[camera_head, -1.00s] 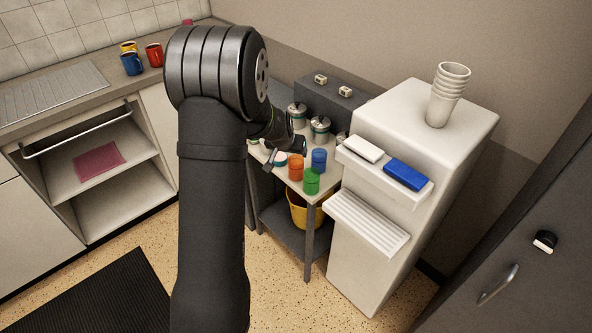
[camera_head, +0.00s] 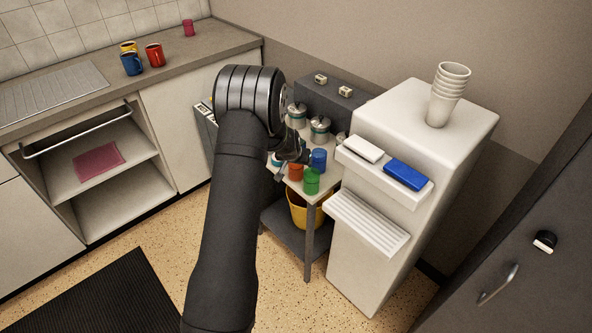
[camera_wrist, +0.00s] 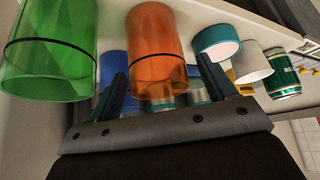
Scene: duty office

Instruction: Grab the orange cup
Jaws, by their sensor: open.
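The orange cup (camera_head: 295,172) stands on the small table beside the water dispenser, with the green cup (camera_head: 312,181) in front right of it and the blue cup (camera_head: 319,158) behind right. In the wrist view the translucent orange cup (camera_wrist: 154,50) lies ahead of my gripper (camera_wrist: 165,88), in line with the space between the two fingers. The fingers are open and nothing is held. In the head view my gripper (camera_head: 291,168) is at the orange cup, partly hiding it. I cannot tell whether it touches the cup. The green cup (camera_wrist: 48,52) is close by on the left.
A teal-rimmed white object (camera_wrist: 218,42), a white cup (camera_wrist: 250,62) and a green can (camera_wrist: 283,78) are near the right finger. Metal canisters (camera_head: 320,128) stand behind the cups. The white dispenser (camera_head: 375,240) blocks the right side. A yellow bucket (camera_head: 303,212) is below.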

